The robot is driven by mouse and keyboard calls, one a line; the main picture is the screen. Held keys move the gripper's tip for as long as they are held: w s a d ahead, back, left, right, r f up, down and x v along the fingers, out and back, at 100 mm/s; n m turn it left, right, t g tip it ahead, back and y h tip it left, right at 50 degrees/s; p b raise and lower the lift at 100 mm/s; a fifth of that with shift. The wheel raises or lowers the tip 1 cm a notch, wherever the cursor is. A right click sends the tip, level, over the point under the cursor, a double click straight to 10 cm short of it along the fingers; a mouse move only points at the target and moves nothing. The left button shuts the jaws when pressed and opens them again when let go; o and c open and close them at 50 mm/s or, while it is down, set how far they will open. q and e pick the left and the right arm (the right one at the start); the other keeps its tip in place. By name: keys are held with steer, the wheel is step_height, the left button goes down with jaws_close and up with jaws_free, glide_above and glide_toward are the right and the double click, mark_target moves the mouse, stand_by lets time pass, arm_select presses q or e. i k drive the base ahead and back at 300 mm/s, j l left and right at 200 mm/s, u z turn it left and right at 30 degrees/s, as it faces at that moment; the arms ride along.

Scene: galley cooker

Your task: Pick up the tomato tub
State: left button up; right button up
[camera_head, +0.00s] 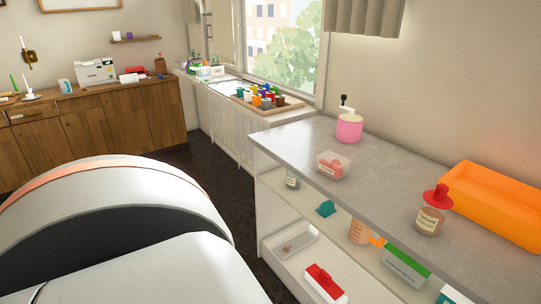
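The tomato tub (333,166) looks like a small clear tub with red tomatoes inside and a pale label on its front. It stands on the grey counter (385,182) near the front edge, right of the middle of the view. Nothing covers it. Neither of my grippers shows in the head view, so I cannot see where they are relative to the tub.
A pink pot with a pump top (349,128) stands behind the tub. A red-capped jar (432,212) and an orange bin (492,202) are to the right. Shelves below hold several items. A large white part of mine fills the lower left.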

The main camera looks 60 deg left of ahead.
mark_target(336, 167)
steer(key=u, duration=1.35)
steer(key=j+z, duration=0.1)
steer(key=z, duration=0.35)
steer(key=i+j+z, duration=0.1)
steer(key=z, duration=0.4)
steer(key=j+z, duration=0.2)
steer(key=z, duration=0.25)
steer(key=j+z, duration=0.35)
steer(key=k+j+z, duration=0.1)
steer(key=j+z, duration=0.2)
steer(key=j, duration=0.25)
steer(key=j+z, duration=0.1)
steer(key=j, duration=0.2)
steer(key=k+j, duration=0.15)
steer(key=j, duration=0.2)
steer(key=j+z, duration=0.15)
steer(key=j, duration=0.15)
steer(key=k, duration=0.05)
